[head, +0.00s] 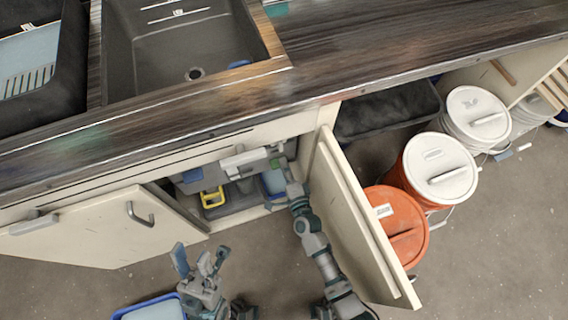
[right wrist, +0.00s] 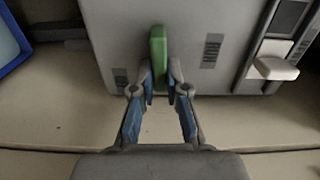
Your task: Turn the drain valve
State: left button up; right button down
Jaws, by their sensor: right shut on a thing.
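The drain valve's green handle (right wrist: 158,50) stands upright against a grey box-like unit (right wrist: 195,45) in the right wrist view. The fingertips of my right gripper (right wrist: 160,90) are closed around the lower part of the green handle. In the head view, my right gripper (head: 281,172) reaches into the open cabinet under the sink, and only a bit of green (head: 274,163) shows by it. My left gripper (head: 200,262) is outside the cabinet, low in the view, with its fingers apart and nothing between them.
Two cabinet doors (head: 95,228) (head: 355,215) stand open, the right one close beside my right arm. A yellow handle (head: 212,198) shows inside the cabinet. Orange buckets (head: 395,228) stand right of the doors. A blue-rimmed tray (head: 122,314) lies near my left gripper.

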jog(key=shift+s+d+f+m, duration=0.1)
jog(key=shift+d+f+m, duration=0.05)
jog(key=shift+f+m, duration=0.25)
jog(key=c, duration=1.2)
grip_release()
jog(key=shift+r, duration=0.1)
jog(key=v, duration=1.2)
